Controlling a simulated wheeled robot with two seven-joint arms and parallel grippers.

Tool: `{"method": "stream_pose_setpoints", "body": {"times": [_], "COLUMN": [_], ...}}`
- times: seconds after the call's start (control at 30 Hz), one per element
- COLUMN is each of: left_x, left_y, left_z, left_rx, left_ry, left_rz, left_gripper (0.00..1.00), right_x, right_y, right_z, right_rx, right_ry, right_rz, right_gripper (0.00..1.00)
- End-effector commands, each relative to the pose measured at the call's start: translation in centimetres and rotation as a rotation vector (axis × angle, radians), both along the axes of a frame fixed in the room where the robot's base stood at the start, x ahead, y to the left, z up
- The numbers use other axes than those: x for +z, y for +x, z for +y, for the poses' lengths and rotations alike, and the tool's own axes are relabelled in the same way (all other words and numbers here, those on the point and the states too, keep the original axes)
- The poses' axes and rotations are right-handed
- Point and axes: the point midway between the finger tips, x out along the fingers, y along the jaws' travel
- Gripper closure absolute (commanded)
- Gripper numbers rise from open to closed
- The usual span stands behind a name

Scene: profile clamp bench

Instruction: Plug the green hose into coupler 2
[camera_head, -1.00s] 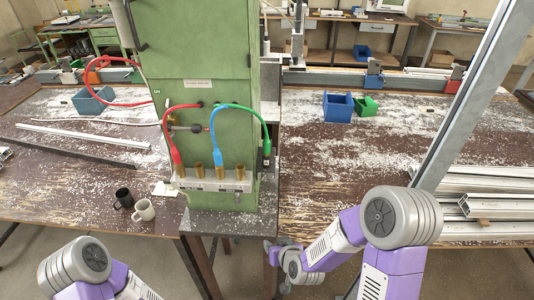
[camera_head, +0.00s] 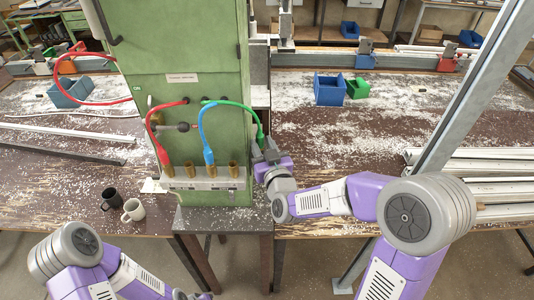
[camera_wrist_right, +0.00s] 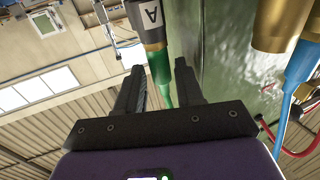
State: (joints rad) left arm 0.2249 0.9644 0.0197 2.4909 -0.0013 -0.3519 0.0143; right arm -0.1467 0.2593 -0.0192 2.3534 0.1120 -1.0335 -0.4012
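The green hose (camera_head: 240,106) arches from the green cabinet down to a free end at the cabinet's right edge. Contact cannot be told. Brass couplers (camera_head: 233,170) stand in a row on a pale block; their numbers are unreadable. My left gripper (camera_head: 190,296) is barely visible at the bottom edge, its fingers unclear.
The red hose (camera_head: 152,128) reaches the leftmost coupler and the blue hose (camera_head: 201,125) the third. A brass coupler (camera_wrist_right: 275,25) is close in the wrist view. Two mugs (camera_head: 133,210) stand front left. A slanted metal post (camera_head: 470,95) rises at right.

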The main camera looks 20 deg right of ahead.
Motion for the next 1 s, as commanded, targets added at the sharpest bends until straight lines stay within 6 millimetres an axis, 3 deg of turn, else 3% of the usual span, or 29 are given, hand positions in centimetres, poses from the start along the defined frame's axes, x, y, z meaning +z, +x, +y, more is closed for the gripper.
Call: {"method": "stream_pose_setpoints", "body": {"times": [0.13,0.43,0.7,0.73,0.77,0.9,1.0], "left_x": [0.16,0.16,0.16,0.16,0.16,0.16,0.16], "left_y": [0.01,0.02,0.02,0.02,0.02,0.02,0.02], "left_z": [0.0,0.0,0.0,0.0,0.0,0.0,0.0], "left_rx": [0.0,0.0,0.0,0.0,0.0,0.0,0.0], "left_ry": [0.0,0.0,0.0,0.0,0.0,0.0,0.0], "left_rz": [0.0,0.0,0.0,0.0,0.0,0.0,0.0], "left_gripper": [1.0,1.0,1.0,1.0,1.0,1.0,1.0], "right_x": [-0.05,-0.03,-0.04,-0.04,-0.04,-0.04,-0.04], "right_y": [1.16,1.43,1.41,1.41,1.41,1.4,1.4], "right_z": [0.05,0.05,0.06,0.06,0.06,0.07,0.07], "right_rx": [0.001,0.001,0.001,0.001,0.001,0.001,0.001], "right_ry": [0.0,0.0,0.0,0.0,0.0,0.0,0.0], "right_rz": [0.002,0.001,0.001,0.001,0.001,0.001,0.001], "right_gripper": [0.63,0.63,1.0,1.0,0.81,1.0,1.0]}}
